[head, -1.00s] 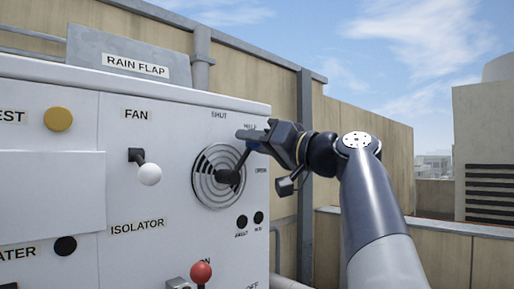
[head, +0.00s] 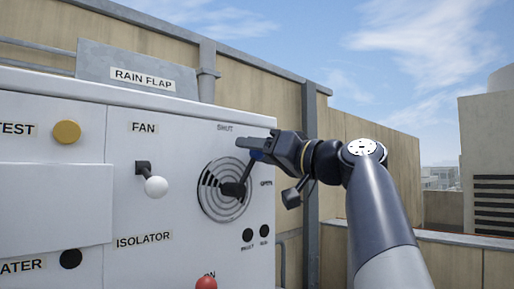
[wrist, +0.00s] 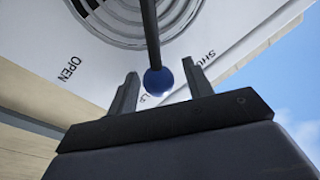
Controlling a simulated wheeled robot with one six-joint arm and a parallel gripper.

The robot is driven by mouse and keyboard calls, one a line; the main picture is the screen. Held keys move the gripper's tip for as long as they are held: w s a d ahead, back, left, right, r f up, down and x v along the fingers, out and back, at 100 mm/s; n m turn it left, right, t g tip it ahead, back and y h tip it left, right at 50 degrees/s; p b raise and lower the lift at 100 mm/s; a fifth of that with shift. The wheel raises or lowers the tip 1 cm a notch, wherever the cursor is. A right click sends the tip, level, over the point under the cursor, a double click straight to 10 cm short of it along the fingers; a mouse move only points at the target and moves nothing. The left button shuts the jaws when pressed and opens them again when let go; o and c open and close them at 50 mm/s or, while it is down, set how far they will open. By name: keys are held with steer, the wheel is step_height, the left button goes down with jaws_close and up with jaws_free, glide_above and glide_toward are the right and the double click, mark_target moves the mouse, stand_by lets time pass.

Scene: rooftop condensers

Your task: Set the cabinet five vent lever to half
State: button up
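The vent lever is a dark arm (head: 236,188) on a round slotted vent (head: 213,205) in the white cabinet's front; it also shows in the wrist view (wrist: 152,40). Its blue ball knob (wrist: 158,82) shows partly in the head view (head: 257,155). The lever slants up and right, between the SHUT (head: 225,127) and OPEN (head: 266,183) labels. In the wrist view the knob lies over a partly hidden label ending in "LF" (wrist: 153,101). My gripper (wrist: 158,85) has its fingers apart on either side of the knob, with small gaps showing.
A fan lever with a white knob (head: 156,187) stands left of the vent. A red knob (head: 206,283) is below, and two black buttons (head: 256,233) sit under the vent. A RAIN FLAP plate (head: 140,76) rises behind the cabinet. Open air lies right of the cabinet.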

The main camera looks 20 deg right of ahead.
steer(key=b+v, duration=0.3)
steer(key=v, duration=0.7)
steer(key=shift+s+d, duration=0.25)
steer(key=shift+s, duration=0.05)
stand_by(0.5)
steer(key=p+x, duration=0.3)
steer(key=x, duration=0.7)
steer(key=shift+w+a, duration=0.3)
